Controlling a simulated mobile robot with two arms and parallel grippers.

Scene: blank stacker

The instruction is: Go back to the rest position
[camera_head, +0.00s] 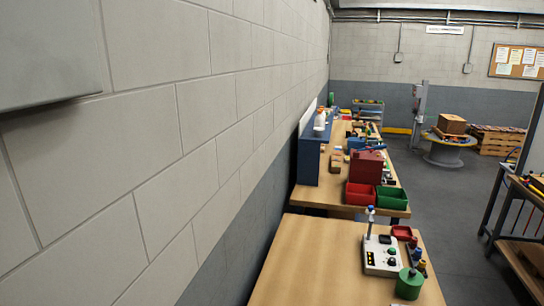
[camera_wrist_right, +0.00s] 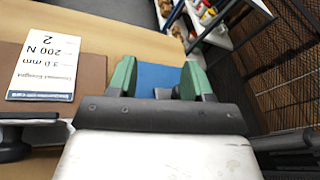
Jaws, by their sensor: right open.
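My right gripper (camera_wrist_right: 160,72) shows in the right wrist view with its two green fingers spread apart. A flat blue surface (camera_wrist_right: 158,80) shows between the fingers; I cannot tell how far beyond them it lies. Nothing is visibly held. Neither gripper shows in the head view.
In the wrist view a white printed card (camera_wrist_right: 45,68) lies on a brown board on a wooden surface, left of the gripper. In the head view a workbench (camera_head: 310,262) bears a white control box (camera_head: 382,262) and green container (camera_head: 409,284). A block wall (camera_head: 140,130) runs along the left.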

